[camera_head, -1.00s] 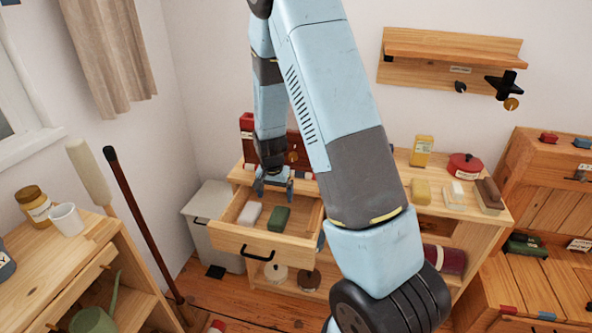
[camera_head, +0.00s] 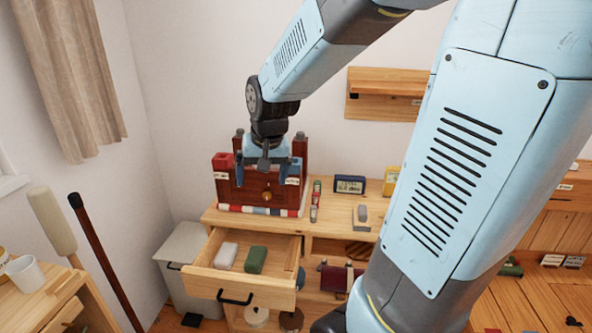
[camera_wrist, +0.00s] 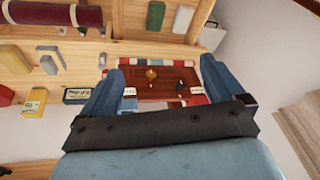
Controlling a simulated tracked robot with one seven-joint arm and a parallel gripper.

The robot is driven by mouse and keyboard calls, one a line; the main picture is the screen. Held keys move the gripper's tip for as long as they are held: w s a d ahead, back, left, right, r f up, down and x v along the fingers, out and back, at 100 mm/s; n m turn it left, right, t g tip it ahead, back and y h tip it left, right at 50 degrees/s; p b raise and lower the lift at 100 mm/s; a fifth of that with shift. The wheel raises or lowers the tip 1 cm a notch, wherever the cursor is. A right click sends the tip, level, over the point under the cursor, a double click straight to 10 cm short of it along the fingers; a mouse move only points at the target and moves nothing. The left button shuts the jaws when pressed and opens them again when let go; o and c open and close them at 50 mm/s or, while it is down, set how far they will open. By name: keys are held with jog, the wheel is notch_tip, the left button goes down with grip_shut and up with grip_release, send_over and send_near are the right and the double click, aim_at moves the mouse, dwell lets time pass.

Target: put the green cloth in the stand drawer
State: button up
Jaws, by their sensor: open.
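A small green block-like bundle, seemingly the folded green cloth (camera_head: 256,259), lies in the open stand drawer (camera_head: 240,290), right of a white bundle (camera_head: 227,256). In the wrist view the green cloth (camera_wrist: 155,18) shows at the top, beside the white one. My gripper (camera_head: 268,172) is open and empty, raised above the stand top at the dark red box (camera_head: 258,192). In the wrist view, my gripper's (camera_wrist: 160,80) fingers stand apart with the box between them in the picture. I cannot tell whether they touch it.
A striped cloth (camera_head: 262,211) lies at the red box's foot. A grey bin (camera_head: 184,262) is left of the stand. A wall shelf (camera_head: 385,93) hangs above.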

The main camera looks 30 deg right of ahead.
jog(key=s+r+n+t, duration=0.1)
jog(key=s+r, duration=0.3)
jog(key=s, duration=0.3)
jog(key=s+r+n, duration=0.2)
jog(key=s+r, duration=0.2)
jog(key=s, duration=0.4)
jog(key=shift+s+d+r+t, duration=0.15)
jog(key=shift+s+d+t, duration=0.15)
jog(key=shift+d+t, duration=0.1)
